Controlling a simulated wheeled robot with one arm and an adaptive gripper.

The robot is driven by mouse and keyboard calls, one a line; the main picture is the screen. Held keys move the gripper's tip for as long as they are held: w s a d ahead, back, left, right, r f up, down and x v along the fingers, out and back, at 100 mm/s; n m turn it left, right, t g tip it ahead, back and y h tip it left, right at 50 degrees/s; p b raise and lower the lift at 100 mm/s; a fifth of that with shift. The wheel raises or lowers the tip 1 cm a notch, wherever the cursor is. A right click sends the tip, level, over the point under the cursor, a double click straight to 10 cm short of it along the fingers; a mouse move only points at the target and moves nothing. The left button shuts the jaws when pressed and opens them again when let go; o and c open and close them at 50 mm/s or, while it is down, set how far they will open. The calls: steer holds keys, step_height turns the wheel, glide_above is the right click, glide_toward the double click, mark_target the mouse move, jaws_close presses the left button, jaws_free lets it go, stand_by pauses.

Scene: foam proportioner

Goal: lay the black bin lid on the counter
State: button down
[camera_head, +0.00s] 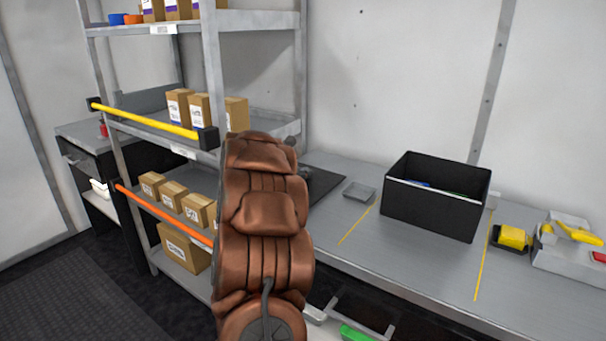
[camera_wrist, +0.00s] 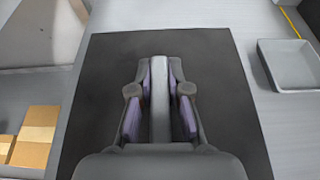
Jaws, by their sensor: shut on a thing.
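The black bin lid (camera_wrist: 100,70) is a flat dark square plate under my gripper (camera_wrist: 160,95) in the wrist view. My gripper's two fingers with purple pads are shut on the lid's grey bar-like handle (camera_wrist: 160,115). In the head view, my brown arm hides the gripper and most of the lid; a dark part of the lid (camera_head: 320,183) shows just right of the arm, over the left part of the grey counter (camera_head: 385,255). I cannot tell whether the lid touches the counter. The black bin (camera_head: 430,208) stands open on the counter, with blue and green things inside.
A small grey tray (camera_head: 359,192) sits right of the lid, close to its edge. Shelves with cardboard boxes (camera_head: 198,210) stand left of the arm, with a yellow bar (camera_head: 145,116) across them. A yellow sponge-like block (camera_head: 514,236) lies right of the bin. Counter in front of the bin is clear.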

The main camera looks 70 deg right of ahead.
steer(key=shift+f, duration=0.15)
steer(key=c, duration=1.1)
jaws_free()
steer(key=shift+c, duration=0.2)
steer(key=shift+r, duration=0.25)
steer(key=b+v, duration=0.1)
steer(key=v, duration=0.9)
steer(key=shift+w+a, duration=0.1)
steer(key=shift+a, duration=0.05)
steer(key=shift+v, duration=0.8)
